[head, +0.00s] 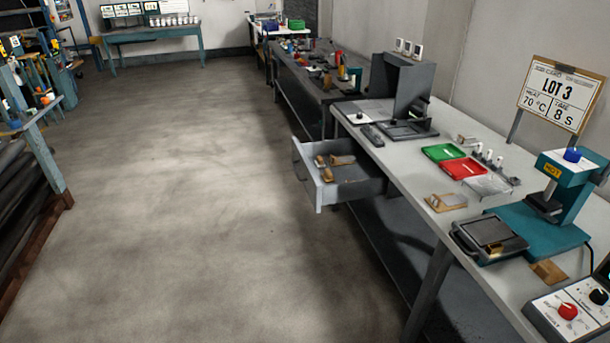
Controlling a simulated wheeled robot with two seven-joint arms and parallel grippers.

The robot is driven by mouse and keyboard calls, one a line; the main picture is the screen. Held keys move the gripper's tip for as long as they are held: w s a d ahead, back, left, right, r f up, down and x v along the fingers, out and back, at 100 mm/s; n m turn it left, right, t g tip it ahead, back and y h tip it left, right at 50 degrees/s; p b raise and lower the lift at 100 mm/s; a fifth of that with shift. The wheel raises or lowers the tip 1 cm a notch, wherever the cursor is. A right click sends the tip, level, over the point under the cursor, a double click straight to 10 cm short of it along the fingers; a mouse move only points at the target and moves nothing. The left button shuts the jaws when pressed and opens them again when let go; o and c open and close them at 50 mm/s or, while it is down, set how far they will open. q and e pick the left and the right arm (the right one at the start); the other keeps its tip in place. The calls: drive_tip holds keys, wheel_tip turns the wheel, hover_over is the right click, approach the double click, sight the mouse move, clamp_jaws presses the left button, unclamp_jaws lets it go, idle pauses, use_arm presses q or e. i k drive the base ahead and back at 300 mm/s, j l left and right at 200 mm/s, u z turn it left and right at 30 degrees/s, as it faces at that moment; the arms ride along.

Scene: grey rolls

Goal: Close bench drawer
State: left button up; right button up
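The bench drawer (340,183) is pulled out from under the grey workbench (405,158), toward the left over the floor. Its light grey front panel (306,177) faces the aisle. Several small brown and tan items (330,162) lie inside it. The drawer's right end runs under the bench top and is hidden there. Neither of my grippers shows in the head view.
On the bench stand a green tray (442,152), a red tray (464,168), a teal press (560,190) and a "LOT 3" sign (560,95). A dark cluttered table (300,75) stands beyond. A rack of rolls (25,200) is at left. The concrete floor (180,200) between is clear.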

sight(319, 193)
drive_tip(key=i+j+z, duration=0.2)
drive_tip(key=i, duration=0.35)
drive_tip(key=i+j+z, duration=0.2)
drive_tip(key=i, duration=0.3)
